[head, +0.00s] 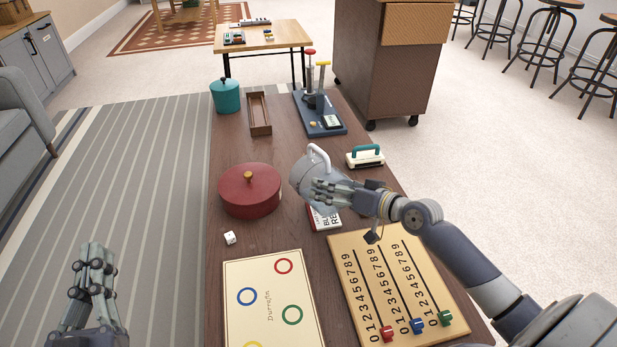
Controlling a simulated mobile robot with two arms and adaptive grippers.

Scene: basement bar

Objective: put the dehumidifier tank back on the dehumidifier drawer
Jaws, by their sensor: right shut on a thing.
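A grey, rounded vessel with a pale loop handle (302,172), which looks like the dehumidifier tank, is above the middle of the low brown table. My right gripper (323,192) is shut on it, with fingers across its near right side that hide part of its body. I cannot tell how far it is above the tabletop. No thing is clearly recognisable as the dehumidifier drawer; a narrow, open brown box (268,130) lies farther back on the table. My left gripper (97,262) is open and empty over the striped rug, left of the table.
The table (292,238) also holds a dark red lidded pot (250,197), a teal pot (225,99), a blue pump board (318,128), a green-handled block (364,160), a die (230,238), a ring board (265,275) and a number board (427,318). A brown wheeled cabinet (375,70) stands behind.

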